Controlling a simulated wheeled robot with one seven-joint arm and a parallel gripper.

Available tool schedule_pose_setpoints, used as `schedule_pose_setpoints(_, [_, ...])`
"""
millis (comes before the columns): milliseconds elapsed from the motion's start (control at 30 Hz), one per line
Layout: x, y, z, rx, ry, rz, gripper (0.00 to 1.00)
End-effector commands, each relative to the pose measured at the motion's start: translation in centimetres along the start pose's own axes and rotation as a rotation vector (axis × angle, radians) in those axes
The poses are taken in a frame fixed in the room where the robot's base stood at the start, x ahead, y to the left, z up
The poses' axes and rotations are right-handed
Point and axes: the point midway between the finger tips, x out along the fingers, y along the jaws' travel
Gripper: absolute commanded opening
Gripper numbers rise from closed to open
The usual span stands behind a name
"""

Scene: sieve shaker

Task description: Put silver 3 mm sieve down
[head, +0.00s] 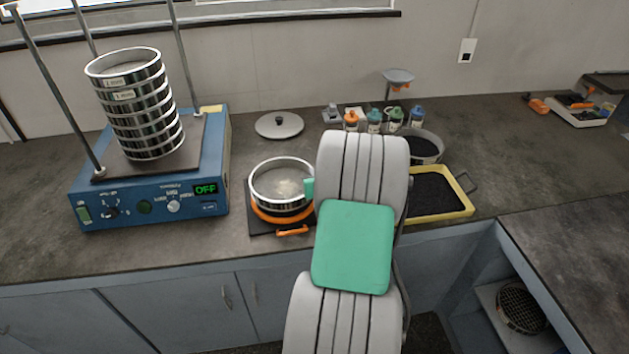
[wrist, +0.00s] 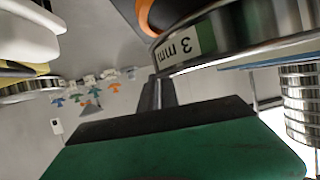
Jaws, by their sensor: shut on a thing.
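The silver 3 mm sieve (head: 282,201) is at the middle of the bench in the head view, level, with pale material inside. It is on or just above an orange ring (head: 262,216) on a dark square base; I cannot tell whether they touch. The sieve's "3 mm" label shows upside down in the wrist view (wrist: 182,46). My gripper (head: 309,188) is shut on the sieve at its right side. My arm hides most of the gripper in the head view.
A blue shaker (head: 150,205) with a sieve stack (head: 140,105) stands at left. A round lid (head: 279,125) lies behind the sieve. Several small bottles (head: 374,121) and a yellow tray (head: 462,200) are at right. Bench front is clear left of the base.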

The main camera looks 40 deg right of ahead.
Motion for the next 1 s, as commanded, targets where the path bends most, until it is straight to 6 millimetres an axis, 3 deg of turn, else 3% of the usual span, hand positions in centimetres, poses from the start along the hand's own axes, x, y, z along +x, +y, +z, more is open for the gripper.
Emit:
schedule_pose_setpoints(233, [1.9, 0.1, 3.0, 0.001, -0.001, 0.000, 0.00])
schedule_pose_setpoints(567, [2.2, 0.1, 3.5, 0.000, 0.002, 0.000, 0.00])
schedule_pose_setpoints(600, [2.1, 0.1, 3.4, 0.000, 0.000, 0.000, 0.09])
schedule_pose_setpoints(833, [2.1, 0.1, 3.4, 0.000, 0.000, 0.000, 0.27])
schedule_pose_setpoints(1000, [2.1, 0.1, 3.4, 0.000, 0.000, 0.000, 0.27])
